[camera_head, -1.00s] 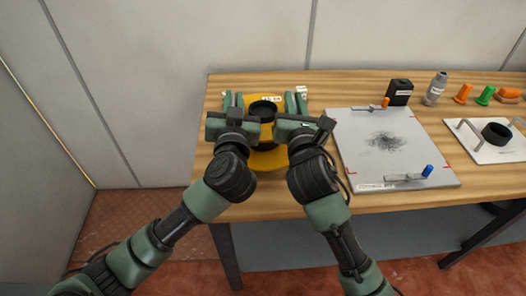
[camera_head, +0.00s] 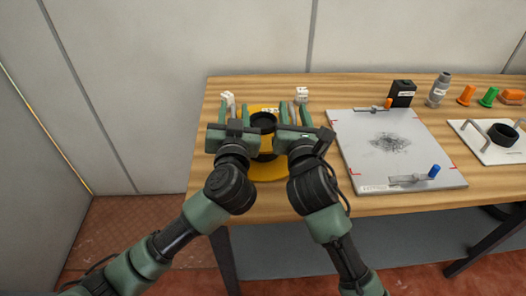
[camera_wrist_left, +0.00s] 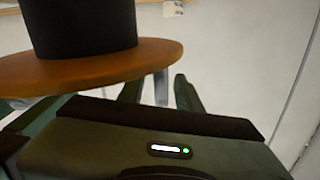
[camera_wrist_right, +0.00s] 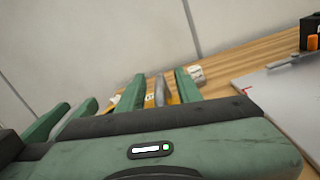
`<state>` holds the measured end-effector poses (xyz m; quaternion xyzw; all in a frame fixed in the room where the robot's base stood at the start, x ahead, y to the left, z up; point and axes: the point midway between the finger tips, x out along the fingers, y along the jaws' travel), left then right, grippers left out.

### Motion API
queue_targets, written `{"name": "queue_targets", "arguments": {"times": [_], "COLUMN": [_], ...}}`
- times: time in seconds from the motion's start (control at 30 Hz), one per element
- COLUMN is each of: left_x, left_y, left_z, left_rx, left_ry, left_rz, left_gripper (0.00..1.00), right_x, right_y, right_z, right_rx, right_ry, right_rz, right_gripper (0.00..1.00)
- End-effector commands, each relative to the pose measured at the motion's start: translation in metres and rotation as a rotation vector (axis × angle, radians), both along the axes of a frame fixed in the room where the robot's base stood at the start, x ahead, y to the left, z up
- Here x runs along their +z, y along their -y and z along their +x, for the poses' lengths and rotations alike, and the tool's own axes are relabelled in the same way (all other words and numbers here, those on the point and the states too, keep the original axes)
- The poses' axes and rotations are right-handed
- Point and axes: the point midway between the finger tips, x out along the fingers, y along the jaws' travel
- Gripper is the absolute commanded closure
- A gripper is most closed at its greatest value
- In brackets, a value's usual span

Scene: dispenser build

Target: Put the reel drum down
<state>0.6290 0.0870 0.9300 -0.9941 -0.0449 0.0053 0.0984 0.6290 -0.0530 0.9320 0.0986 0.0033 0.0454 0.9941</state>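The reel drum, an orange-yellow disc (camera_head: 268,173) with a black hub (camera_head: 263,120), is at the table's left end, partly hidden by my grippers. The left wrist view shows its black hub (camera_wrist_left: 80,25) upright on the orange disc (camera_wrist_left: 95,66). My left gripper (camera_head: 232,112) is over the drum's left side, open, its green fingers (camera_wrist_left: 158,92) either side of a grey upright piece (camera_wrist_left: 161,86). My right gripper (camera_head: 294,113) is open at the right side, a grey upright piece (camera_wrist_right: 160,90) between its fingers, clear of both. The drum's underside is hidden.
Small white blocks stand behind the left gripper (camera_head: 227,98) and right gripper (camera_head: 302,95). A grey board (camera_head: 365,150) with clamps lies to the right. Farther right are a black box (camera_head: 402,93), a grey bottle (camera_head: 440,89) and a white tray (camera_head: 510,150).

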Motion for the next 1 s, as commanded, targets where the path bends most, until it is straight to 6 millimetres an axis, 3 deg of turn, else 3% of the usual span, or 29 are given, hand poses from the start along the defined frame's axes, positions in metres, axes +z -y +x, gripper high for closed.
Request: {"name": "queue_targets", "arguments": {"times": [0.23, 0.5, 0.7, 0.87, 1.0], "left_x": [0.0, 0.0, 0.0, 0.0, 0.0], "left_y": [0.002, 0.007, 0.01, 0.011, 0.011], "left_z": [-0.018, -0.075, -0.107, -0.119, -0.12], "left_rx": [-0.002, -0.003, -0.003, 0.0, 0.0], "left_ry": [0.002, -0.001, -0.001, -0.001, 0.0], "left_rz": [-0.001, -0.002, -0.001, 0.0, 0.0], "left_gripper": [0.65, 0.65, 0.65, 0.65, 0.65], "right_x": [-0.001, -0.001, -0.001, -0.001, -0.002], "right_y": [0.0, 0.0, 0.0, 0.0, 0.002], "right_z": [0.0, 0.0, 0.0, -0.001, -0.015], "right_rx": [0.0, 0.0, 0.0, 0.0, 0.0], "right_ry": [-0.002, -0.002, -0.002, -0.002, -0.003], "right_rz": [-0.001, -0.001, -0.001, -0.002, -0.003], "right_gripper": [0.65, 0.65, 0.65, 0.65, 0.65]}}
